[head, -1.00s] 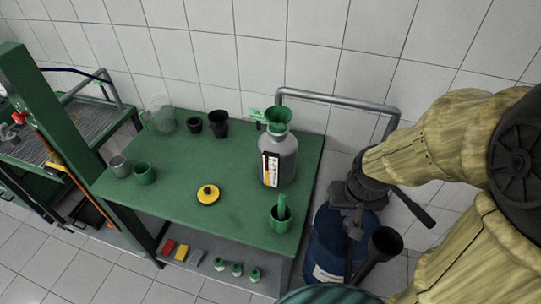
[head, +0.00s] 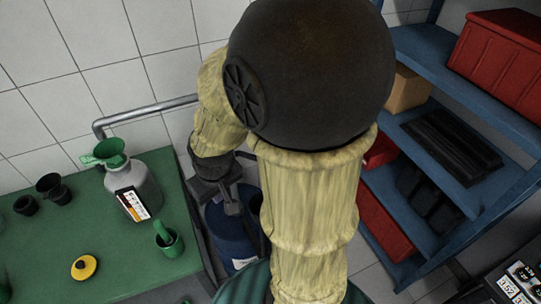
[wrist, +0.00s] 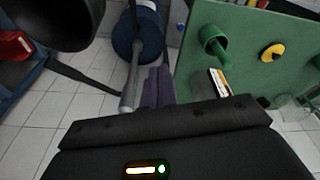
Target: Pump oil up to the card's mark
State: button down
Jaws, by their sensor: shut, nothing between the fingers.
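The grey container (head: 142,172) stands upright on the green table with a green funnel (head: 108,152) in its top. A white card (head: 132,204) with coloured bands is at its front; its mark is too small to read. The blue drum (head: 220,232) stands on the floor right of the table, partly hidden by my arm; the wrist view also shows it (wrist: 150,28). A grey rod (wrist: 132,68) runs from the drum toward my gripper. My gripper (wrist: 158,86) is shut and empty, close beside the rod; whether they touch I cannot tell. The oil level is not visible.
On the green table (head: 60,232) are a green mug (head: 168,243), a yellow cap (head: 84,267) and dark cups (head: 50,187). A grey rail (head: 150,110) runs along the wall. Blue shelves (head: 440,150) with red bins stand at the right. A dark bar (wrist: 85,77) crosses the wrist view's left.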

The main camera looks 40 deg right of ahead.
jog(key=w+d+r+n+g, duration=0.1)
jog(key=w+d+n, duration=0.2)
jog(key=d+n, duration=0.4)
jog(key=w+d+r+n+g+b, duration=0.1)
jog(key=w+d+n+g, duration=0.1)
jog(key=w+d+n, duration=0.2)
jog(key=w+d+r+n+g+h+b, duration=0.1)
jog(key=w+d+n+g, duration=0.1)
jog(key=d+n, duration=0.8)
jog(key=w+d, duration=0.1)
jog(key=d, duration=0.2)
jog(key=shift+w+d+r, duration=0.2)
jog(key=shift+r, duration=0.1)
jog(key=shift+f, duration=0.1)
jog(key=p+x, duration=0.1)
jog(key=x, duration=1.2)
jog(key=shift+s+f+p, duration=0.15)
jog(key=shift+f+p, duration=0.25)
jog(key=shift+d+f, duration=0.1)
